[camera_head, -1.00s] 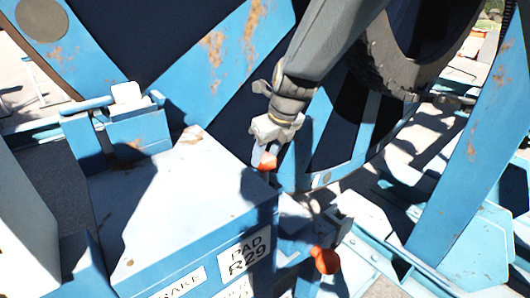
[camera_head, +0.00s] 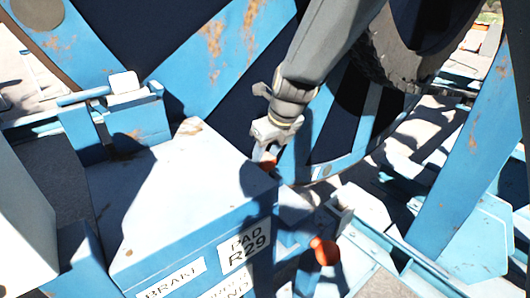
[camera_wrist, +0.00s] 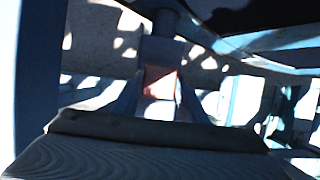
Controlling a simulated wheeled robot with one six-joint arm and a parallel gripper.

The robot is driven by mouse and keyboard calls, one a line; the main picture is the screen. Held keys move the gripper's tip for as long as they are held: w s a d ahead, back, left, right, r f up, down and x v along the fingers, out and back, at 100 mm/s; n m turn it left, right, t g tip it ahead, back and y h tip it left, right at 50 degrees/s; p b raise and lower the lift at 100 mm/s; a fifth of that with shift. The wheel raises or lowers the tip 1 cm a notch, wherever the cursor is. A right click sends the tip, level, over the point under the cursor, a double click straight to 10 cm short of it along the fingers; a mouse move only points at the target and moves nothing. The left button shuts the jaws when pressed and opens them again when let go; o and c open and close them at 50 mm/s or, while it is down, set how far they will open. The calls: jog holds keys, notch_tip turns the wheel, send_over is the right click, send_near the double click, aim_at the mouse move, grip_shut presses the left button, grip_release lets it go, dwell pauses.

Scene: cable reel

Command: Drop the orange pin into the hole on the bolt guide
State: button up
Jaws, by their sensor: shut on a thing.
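My gripper (camera_head: 267,154) is shut on the orange pin (camera_head: 268,164), beside the right edge of the blue box top in the head view. Only a small orange part of the pin shows below the jaws. In the wrist view a dull red-orange patch of the pin (camera_wrist: 160,82) shows between the two fingers. The bolt guide and its hole cannot be made out clearly; how far the pin is from them cannot be told.
A blue box (camera_head: 200,245) with white labels stands at the front. A round orange part (camera_head: 325,252) sits below and right of my gripper. Blue reel frame beams (camera_head: 468,165) stand at right, with a dark tyre (camera_head: 400,50) behind my arm.

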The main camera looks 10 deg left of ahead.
jog(key=shift+f+b, duration=0.3)
jog(key=shift+f, duration=0.95)
jog(key=shift+p, duration=0.5)
jog(key=shift+f, duration=0.1)
dwell(0.6)
jog(key=shift+f, duration=0.45)
jog(key=shift+p, duration=0.5)
dwell(0.5)
jog(key=o, duration=1.5)
